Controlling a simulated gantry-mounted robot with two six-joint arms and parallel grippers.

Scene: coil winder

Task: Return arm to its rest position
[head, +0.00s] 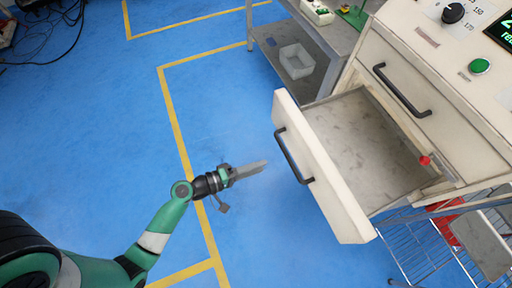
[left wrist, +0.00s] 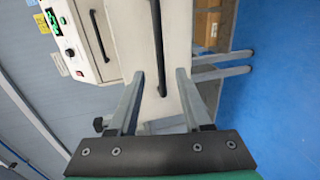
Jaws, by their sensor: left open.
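My left gripper (head: 248,171) is open and empty in the head view, over the blue floor. It points right, toward the open drawer (head: 345,222), and stands a little apart from the drawer's black handle (head: 292,157). In the left wrist view, the two grey fingers (left wrist: 160,88) are spread, with the drawer front and its black handle (left wrist: 157,40) beyond them. The drawer is pulled out of the cream cabinet (head: 385,48) and looks empty inside. My right gripper is in neither view.
A second, shut drawer has a black handle (head: 402,92). A green button (head: 480,66) and a black knob (head: 453,13) are on the panel. A grey bench (head: 340,38) with a plastic bin (head: 296,62) stands behind. A wire rack (head: 425,250) is at lower right. Floor left of the drawer is clear.

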